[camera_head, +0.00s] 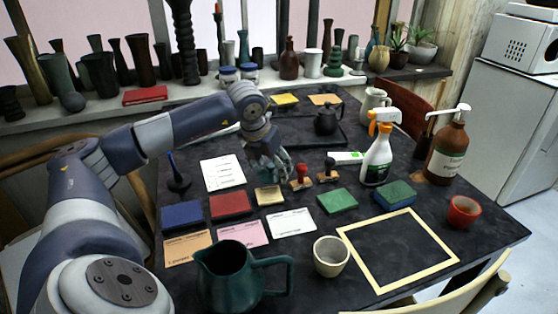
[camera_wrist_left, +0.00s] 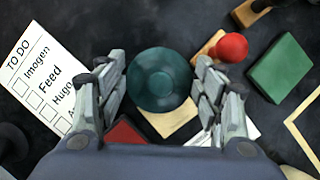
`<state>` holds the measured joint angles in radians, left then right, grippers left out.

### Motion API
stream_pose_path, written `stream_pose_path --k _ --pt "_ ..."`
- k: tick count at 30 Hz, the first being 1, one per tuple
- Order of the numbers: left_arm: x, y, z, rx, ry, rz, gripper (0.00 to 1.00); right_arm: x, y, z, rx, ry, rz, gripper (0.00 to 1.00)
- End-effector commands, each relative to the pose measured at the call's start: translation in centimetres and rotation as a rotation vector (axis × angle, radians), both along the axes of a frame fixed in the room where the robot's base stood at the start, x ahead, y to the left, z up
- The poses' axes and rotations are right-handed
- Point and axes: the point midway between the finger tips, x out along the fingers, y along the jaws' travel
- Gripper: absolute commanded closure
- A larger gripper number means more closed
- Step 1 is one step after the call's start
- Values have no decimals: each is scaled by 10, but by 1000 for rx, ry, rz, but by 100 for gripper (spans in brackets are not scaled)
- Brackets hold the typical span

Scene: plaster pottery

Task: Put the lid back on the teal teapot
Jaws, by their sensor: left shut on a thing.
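The teal teapot (camera_head: 228,280) stands upright near the front edge of the table, its top open, with a pouring lip on the left and a handle on the right. My left gripper (camera_head: 268,166) is over the middle of the table, behind and well apart from the teapot. It is shut on a round teal lid, which shows between the fingers in the left wrist view (camera_wrist_left: 160,80). In the head view the fingers mostly hide the lid. My right gripper is not in view.
A cream cup (camera_head: 331,257) stands right of the teapot. Several ink pads and cards lie behind it, with a red-knobbed stamp (camera_head: 301,176) near my gripper. A spray bottle (camera_head: 377,162) and a pump bottle (camera_head: 448,148) stand right.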

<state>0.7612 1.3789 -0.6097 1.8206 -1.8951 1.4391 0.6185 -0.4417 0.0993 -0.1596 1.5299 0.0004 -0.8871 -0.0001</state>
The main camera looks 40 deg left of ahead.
Motion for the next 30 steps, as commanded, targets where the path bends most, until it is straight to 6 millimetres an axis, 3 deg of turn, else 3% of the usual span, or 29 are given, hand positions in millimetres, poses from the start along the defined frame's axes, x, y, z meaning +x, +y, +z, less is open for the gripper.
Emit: stream_pose_path --k 12,21,30 --pt "-63 -15 -2 5 3 1 62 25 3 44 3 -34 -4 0" --pt "-84 -22 0 2 -1 -1 62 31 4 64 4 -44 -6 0" --pt "-88 -24 0 0 0 0 62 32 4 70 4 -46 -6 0"
